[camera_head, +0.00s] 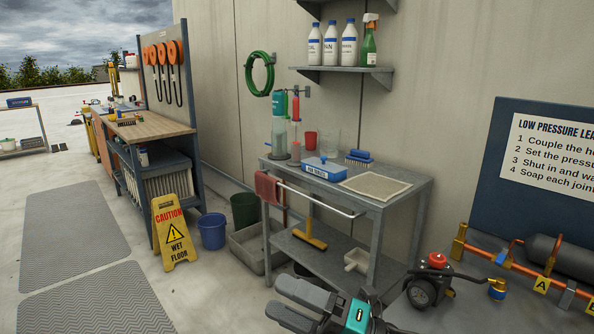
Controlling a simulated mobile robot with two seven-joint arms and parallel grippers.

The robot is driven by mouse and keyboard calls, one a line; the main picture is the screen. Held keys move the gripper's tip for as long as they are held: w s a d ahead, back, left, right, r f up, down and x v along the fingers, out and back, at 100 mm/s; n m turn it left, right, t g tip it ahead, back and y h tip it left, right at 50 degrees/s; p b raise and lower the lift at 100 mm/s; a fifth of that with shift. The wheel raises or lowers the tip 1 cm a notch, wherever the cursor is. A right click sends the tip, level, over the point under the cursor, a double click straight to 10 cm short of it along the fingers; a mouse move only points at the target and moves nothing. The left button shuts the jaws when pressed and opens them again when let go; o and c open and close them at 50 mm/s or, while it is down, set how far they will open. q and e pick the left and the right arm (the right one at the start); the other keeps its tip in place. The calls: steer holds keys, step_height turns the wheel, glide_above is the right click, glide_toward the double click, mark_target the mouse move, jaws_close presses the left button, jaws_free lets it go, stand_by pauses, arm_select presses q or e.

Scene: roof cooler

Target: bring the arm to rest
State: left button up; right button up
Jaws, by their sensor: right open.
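My right gripper (274,299) shows at the bottom of the head view, right of the middle. Its two dark fingers point left and stand apart, with a gap and nothing visible between them. A teal block (357,316) on its body lies just to the right, at the lower edge. The gripper appears in front of the grey cart (410,190). It touches nothing that I can make out. My left gripper is not in view.
Right of the gripper stand a small pump with a red knob (437,260) and a copper pipe rig (516,261) on a grey bench. A yellow wet-floor sign (173,230) and a blue bucket (212,231) stand left of the cart. The floor at lower left has grey mats (75,222).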

steer(key=d+f+m+t+h+p, duration=0.1)
steer(key=d+f+m+t+h, duration=1)
steer(key=m, duration=1.1)
steer(key=s+d+f+m+g+h, duration=0.3)
steer(key=s+d+f+m+h, duration=0.1)
steer(key=s+f, duration=0.3)
steer(key=s+d+f+m+g+h, duration=0.3)
steer(key=s+d+f+m, duration=0.1)
steer(key=s+f+m, duration=0.2)
step_height(320, 180, down, 2)
steer(key=shift+s+f+g+h+p, duration=0.25)
steer(key=shift+s+g+h+p, duration=0.05)
steer(key=shift+s+h, duration=0.15)
